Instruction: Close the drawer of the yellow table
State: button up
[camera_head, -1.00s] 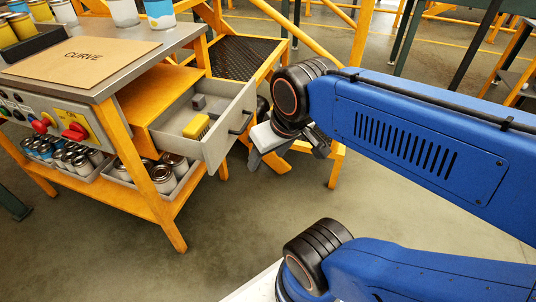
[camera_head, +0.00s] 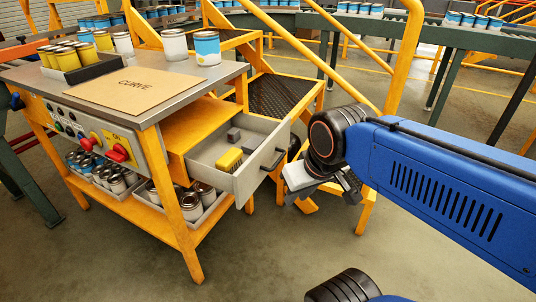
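The yellow table (camera_head: 180,235) has a grey top and stands left of centre. Its grey drawer (camera_head: 262,172) is pulled out toward the right from an orange housing (camera_head: 197,127). A dark handle (camera_head: 276,158) is on the drawer's front. A yellow block (camera_head: 229,159) and dark grey blocks (camera_head: 234,135) lie inside. My gripper (camera_head: 321,198) is just right of the drawer front, pointing downward. Its fingers look spread and empty, partly hidden by my wrist. It appears apart from the handle, though the depth between them is hard to judge.
A cardboard sheet (camera_head: 134,92), a dark tray of yellow cans (camera_head: 85,68) and larger cans (camera_head: 206,48) stand on the table top. Cans sit on the lower shelf. Yellow steps with railings (camera_head: 285,95) stand behind the drawer. The floor in front is clear.

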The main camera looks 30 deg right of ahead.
aim_at(283, 134)
jog(key=w+r+m, duration=0.1)
jog(key=w+m, duration=0.1)
jog(key=w+d+r+m, duration=0.1)
jog(key=w+m, duration=0.1)
jog(key=m, duration=0.1)
jog(key=w+d+r+m, duration=0.1)
jog(key=w+m, duration=0.1)
jog(key=m, duration=0.1)
jog(key=shift+w+d+r+g, duration=0.1)
jog(key=shift+w+d+g, duration=0.05)
jog(key=shift+w+g, duration=0.15)
grip_shut()
jog(key=w+d+r+m+y, duration=0.3)
jog(key=w+d+m, duration=1.35)
jog(key=m, duration=0.35)
jog(key=shift+w+a+f, duration=0.9)
jog(key=shift+w+f, duration=0.25)
jog(key=shift+f, duration=0.45)
jog(key=shift+w+a+f, duration=0.95)
jog(key=shift+w+f, duration=0.15)
jog(key=shift+f, duration=0.55)
jog(key=shift+w+a+f, duration=0.9)
jog(key=shift+w+f, duration=0.25)
jog(key=shift+f, duration=0.45)
